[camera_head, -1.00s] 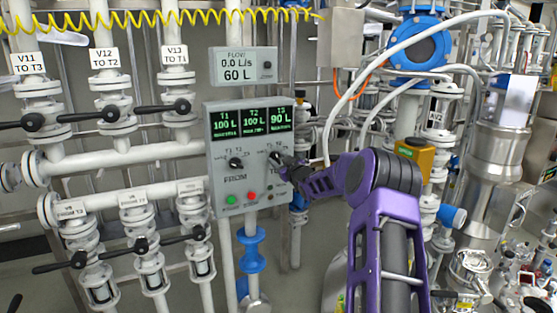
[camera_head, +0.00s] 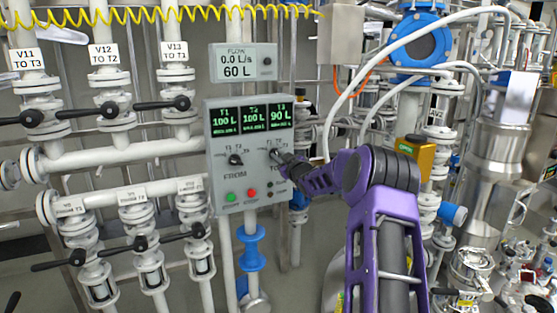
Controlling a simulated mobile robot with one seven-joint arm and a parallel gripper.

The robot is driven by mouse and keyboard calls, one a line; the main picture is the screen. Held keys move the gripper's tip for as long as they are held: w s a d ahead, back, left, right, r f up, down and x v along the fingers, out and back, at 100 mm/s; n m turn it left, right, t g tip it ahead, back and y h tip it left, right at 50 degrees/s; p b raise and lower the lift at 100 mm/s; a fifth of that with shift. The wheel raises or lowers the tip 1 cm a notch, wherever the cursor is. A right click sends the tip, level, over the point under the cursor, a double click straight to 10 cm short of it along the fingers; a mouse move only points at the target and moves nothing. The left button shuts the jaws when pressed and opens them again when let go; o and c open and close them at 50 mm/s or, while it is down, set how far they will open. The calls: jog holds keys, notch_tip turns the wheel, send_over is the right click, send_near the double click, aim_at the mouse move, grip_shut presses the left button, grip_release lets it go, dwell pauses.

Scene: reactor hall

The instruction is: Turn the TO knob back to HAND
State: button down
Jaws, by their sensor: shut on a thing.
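The grey control box (camera_head: 217,190) stands upright on a pipe left of centre. The TO knob (camera_head: 274,154) is a small dark knob on the right half of its face, partly covered by my gripper. My gripper (camera_head: 281,158) reaches in from the right and is shut on the TO knob. The exact angle of the knob's pointer is too small to read. The FROM knob (camera_head: 235,160) is to the left, free of the gripper. The screens (camera_head: 252,118) above read T1 100 L, T2 100 L and T3 90 L.
A green button (camera_head: 231,196) and a red button (camera_head: 252,194) sit below the knobs. The flow display (camera_head: 244,62) above reads 0.0 L/s and 60 L. Valve pipes with black handles (camera_head: 161,105) stand to the left. White hoses (camera_head: 355,85) hang close to my arm.

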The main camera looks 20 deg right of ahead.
jog(key=shift+a+f+n+b, duration=0.1)
jog(key=shift+a+n+b, duration=0.05)
jog(key=shift+n+b, duration=3.35)
jog(key=c, duration=0.9)
grip_release()
jog(key=s, duration=1.7)
jog(key=shift+s+d, duration=0.25)
jog(key=shift+d, duration=0.1)
